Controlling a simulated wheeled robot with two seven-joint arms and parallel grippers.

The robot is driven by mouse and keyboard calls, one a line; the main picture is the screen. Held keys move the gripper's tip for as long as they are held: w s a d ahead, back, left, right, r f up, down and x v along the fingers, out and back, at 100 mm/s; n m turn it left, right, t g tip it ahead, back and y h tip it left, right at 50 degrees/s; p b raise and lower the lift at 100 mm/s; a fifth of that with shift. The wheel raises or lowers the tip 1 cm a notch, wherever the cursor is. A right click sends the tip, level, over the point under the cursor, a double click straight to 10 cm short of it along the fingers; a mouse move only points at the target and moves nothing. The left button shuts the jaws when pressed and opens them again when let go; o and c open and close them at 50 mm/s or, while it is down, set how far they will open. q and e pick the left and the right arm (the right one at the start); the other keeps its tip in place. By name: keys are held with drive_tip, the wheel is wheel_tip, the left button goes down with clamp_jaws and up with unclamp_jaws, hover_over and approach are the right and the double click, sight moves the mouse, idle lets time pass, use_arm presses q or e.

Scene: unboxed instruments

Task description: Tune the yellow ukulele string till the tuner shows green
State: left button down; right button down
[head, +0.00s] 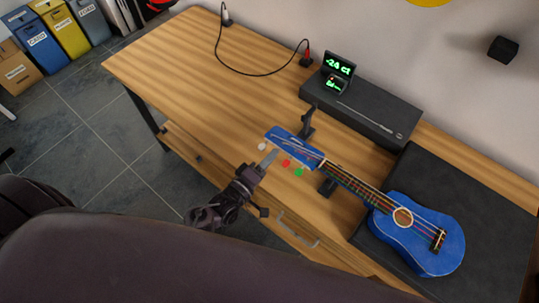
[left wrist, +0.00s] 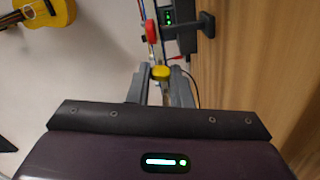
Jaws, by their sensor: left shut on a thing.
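The blue ukulele (head: 425,232) lies on its back, its headstock (head: 292,143) toward the table's middle. White, red (head: 286,163) and green (head: 299,172) tuning pegs show along the headstock's near edge. My left gripper (head: 267,160) is at that edge, between the white and red pegs. In the left wrist view its fingers are shut on the yellow peg (left wrist: 160,73), with the red peg (left wrist: 151,32) just beyond. The gripper hides the yellow peg in the head view. The tuner (head: 339,67) shows green digits that seem to read about -20 ct; exact figures are unclear. My right gripper is not in view.
A black clip-like post (head: 308,122) stands up beside the headstock. A dark box (head: 365,110) with a thin rod on top lies behind. A black mat (head: 480,190) lies under the body. A cable (head: 222,58) crosses the back left; the table's left is clear.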

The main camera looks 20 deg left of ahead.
use_arm(q)
drive_tip(key=shift+n, duration=0.5)
drive_tip(key=c, duration=1.6)
unclamp_jaws()
drive_tip(key=b+v, duration=0.1)
drive_tip(key=v, duration=0.6)
drive_tip(key=shift+s+a, duration=0.15)
drive_tip(key=shift+s, duration=0.2)
